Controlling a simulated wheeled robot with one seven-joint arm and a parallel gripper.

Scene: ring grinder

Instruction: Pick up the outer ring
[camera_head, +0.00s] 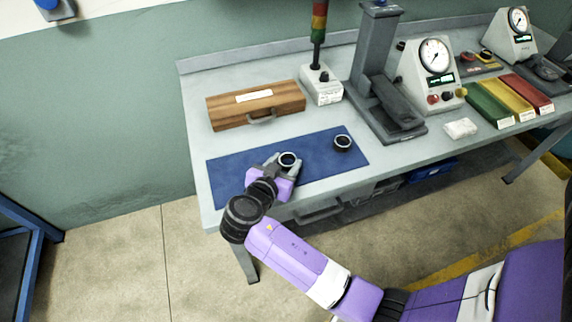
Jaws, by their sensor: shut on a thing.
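Two small dark-rimmed rings show at the blue mat (228,172) on the workbench. One ring (288,159) is between the fingers of my gripper (287,162). The fingers are shut on it from the near side. I cannot tell whether this ring touches the mat or is held just above it. The other ring (343,143) lies on the mat to the right, apart from my gripper. From this view I cannot tell for sure which ring is the outer one.
A wooden case (255,105) stands behind the mat. A signal tower base (321,86), a dark gauge stand (372,60) and a dial instrument (428,75) stand to the right. Green, yellow and red bins (508,97) are further right. The mat's left part is clear.

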